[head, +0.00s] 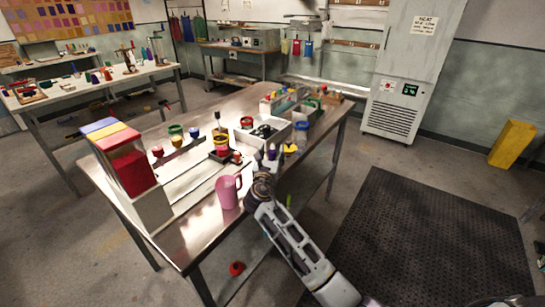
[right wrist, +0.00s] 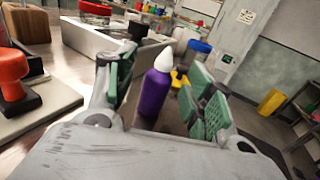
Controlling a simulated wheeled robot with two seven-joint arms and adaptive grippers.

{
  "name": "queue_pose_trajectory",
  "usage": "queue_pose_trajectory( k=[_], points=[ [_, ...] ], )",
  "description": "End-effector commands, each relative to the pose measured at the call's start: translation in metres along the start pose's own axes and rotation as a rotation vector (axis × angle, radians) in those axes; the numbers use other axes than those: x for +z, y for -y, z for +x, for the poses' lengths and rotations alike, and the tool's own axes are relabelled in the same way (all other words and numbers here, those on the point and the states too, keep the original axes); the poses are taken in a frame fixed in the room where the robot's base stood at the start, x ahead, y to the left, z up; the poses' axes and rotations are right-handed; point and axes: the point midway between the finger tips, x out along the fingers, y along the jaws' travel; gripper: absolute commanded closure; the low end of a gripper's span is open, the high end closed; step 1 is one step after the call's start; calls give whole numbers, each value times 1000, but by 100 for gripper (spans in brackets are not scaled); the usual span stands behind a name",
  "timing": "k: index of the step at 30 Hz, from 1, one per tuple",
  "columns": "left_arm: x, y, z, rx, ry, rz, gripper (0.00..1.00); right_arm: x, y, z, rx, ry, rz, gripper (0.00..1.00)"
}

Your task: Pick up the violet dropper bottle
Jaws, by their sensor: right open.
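The violet dropper bottle (right wrist: 155,92) with its white pointed cap stands upright between the two green-padded fingers of my right gripper (right wrist: 160,98) in the right wrist view. The fingers are apart and a gap shows on the bottle's left side. I cannot tell whether the right finger touches it. In the head view the small violet bottle (head: 271,154) shows just beyond my right gripper (head: 264,176), near the table's right edge. My left gripper is not in view.
A white divided bin (head: 263,134) stands just behind the bottle. A blue-lidded jar (right wrist: 197,50) stands close behind it to the right. A pink pitcher (head: 229,192) stands left of my right gripper. A red-orange stamp-like object (right wrist: 14,75) sits at left.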

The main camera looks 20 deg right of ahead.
Motion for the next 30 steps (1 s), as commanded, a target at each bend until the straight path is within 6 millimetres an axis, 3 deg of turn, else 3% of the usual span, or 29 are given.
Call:
queue_pose_trajectory(
  k=[6,20,30],
  points=[
    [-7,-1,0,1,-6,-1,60,0,0,12,1,0,0,47],
    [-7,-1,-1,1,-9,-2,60,0,0,12,0,0,0,48],
    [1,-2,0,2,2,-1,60,0,0,12,0,0,0,92]
  ],
)
